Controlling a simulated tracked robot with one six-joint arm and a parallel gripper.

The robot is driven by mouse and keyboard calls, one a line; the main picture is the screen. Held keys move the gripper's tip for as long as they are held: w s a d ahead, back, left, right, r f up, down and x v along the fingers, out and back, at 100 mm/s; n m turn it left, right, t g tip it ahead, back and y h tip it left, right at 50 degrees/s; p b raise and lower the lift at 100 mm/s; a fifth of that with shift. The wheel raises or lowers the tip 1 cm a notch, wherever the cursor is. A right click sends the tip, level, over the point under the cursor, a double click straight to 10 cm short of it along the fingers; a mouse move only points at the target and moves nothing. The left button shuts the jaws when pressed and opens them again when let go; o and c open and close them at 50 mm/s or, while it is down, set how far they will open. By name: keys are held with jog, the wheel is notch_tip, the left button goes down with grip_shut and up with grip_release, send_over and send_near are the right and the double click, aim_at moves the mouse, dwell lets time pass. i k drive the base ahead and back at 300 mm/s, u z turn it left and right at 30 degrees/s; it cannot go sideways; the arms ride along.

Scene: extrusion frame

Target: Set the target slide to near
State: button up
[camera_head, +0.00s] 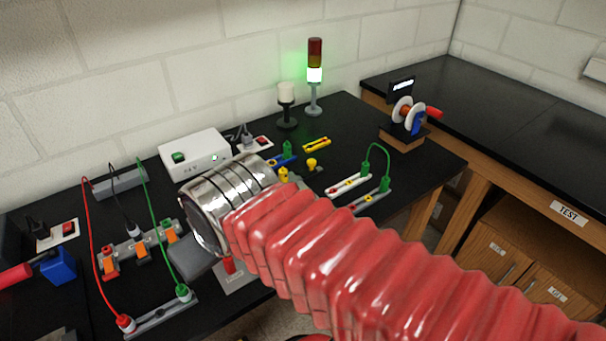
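No readable label marks the target slide, so I cannot tell which part it is. One slide-like part is a blue base with a green upright piece (287,150), behind my arm's metal end. A yellow bar (316,144) lies to its right. A grey unit with several orange pieces (137,247) stands at the left. My red ribbed arm crosses from the lower right and ends in a shiny metal cylinder over the table's middle. My gripper's fingers cannot be made out. A dark grey block (199,262) shows beside the cylinder; I cannot tell whether it belongs to my gripper.
A white box with a green button (194,156) stands near the wall. A signal tower (314,78) glows by the wall. A wheel device with a red handle (408,115) stands at the right corner. Red, black and green cables (88,245) arch at the left.

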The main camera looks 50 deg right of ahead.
aim_at(312, 163)
jog(key=z, duration=0.25)
jog(key=k, duration=0.65)
jog(key=z, duration=0.6)
jog(key=k, duration=0.65)
jog(key=z, duration=0.45)
jog(key=i, duration=1.6)
jog(key=u, duration=0.4)
